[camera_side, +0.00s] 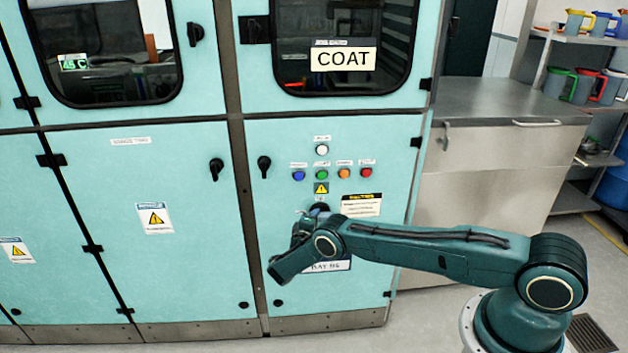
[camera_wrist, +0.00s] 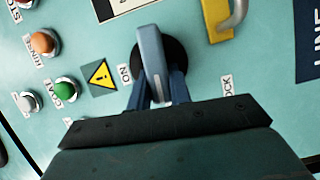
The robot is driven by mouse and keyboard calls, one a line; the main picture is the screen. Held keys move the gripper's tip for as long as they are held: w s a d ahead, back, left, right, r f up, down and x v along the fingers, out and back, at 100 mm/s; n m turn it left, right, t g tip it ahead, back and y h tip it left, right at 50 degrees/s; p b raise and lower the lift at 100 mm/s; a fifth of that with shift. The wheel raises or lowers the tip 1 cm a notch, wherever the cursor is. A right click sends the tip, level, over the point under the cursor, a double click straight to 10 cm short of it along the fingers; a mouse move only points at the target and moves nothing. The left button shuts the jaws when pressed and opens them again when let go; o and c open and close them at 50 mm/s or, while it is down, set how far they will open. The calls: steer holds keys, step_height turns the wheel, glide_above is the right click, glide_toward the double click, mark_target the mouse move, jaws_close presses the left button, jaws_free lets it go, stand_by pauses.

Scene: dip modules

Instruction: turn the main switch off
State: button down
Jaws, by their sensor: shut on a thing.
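The main switch is a grey-blue lever handle (camera_wrist: 150,48) on a round black base (camera_wrist: 180,56), set in the teal panel. My gripper (camera_wrist: 158,76) has one dark blue finger on each side of the handle and is shut on it. In the wrist view, the handle lies roughly upright. In the side view, the black switch base (camera_side: 319,208) shows only partly behind my gripper and wrist.
Blue (camera_side: 299,175), green (camera_side: 321,174), orange (camera_side: 344,173) and red (camera_side: 366,173) buttons sit above the switch. A yellow warning sign (camera_wrist: 101,75) and a yellow part with a metal loop (camera_wrist: 217,20) are close by. A metal counter (camera_side: 500,105) stands right of the cabinet.

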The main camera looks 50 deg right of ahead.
steer(key=shift+f+n, duration=0.1)
steer(key=shift+n, duration=0.5)
steer(key=c, duration=1.3)
jaws_free()
steer(key=shift+s+a+r, duration=0.2)
steer(key=shift+a+r, duration=0.25)
steer(key=shift+r, duration=0.75)
steer(key=shift+s+a+r, duration=0.15)
steer(key=shift+a+r, duration=0.3)
steer(key=shift+r, duration=0.7)
steer(key=shift+s+a+r, duration=0.2)
steer(key=shift+a+r, duration=0.25)
steer(key=shift+r, duration=0.75)
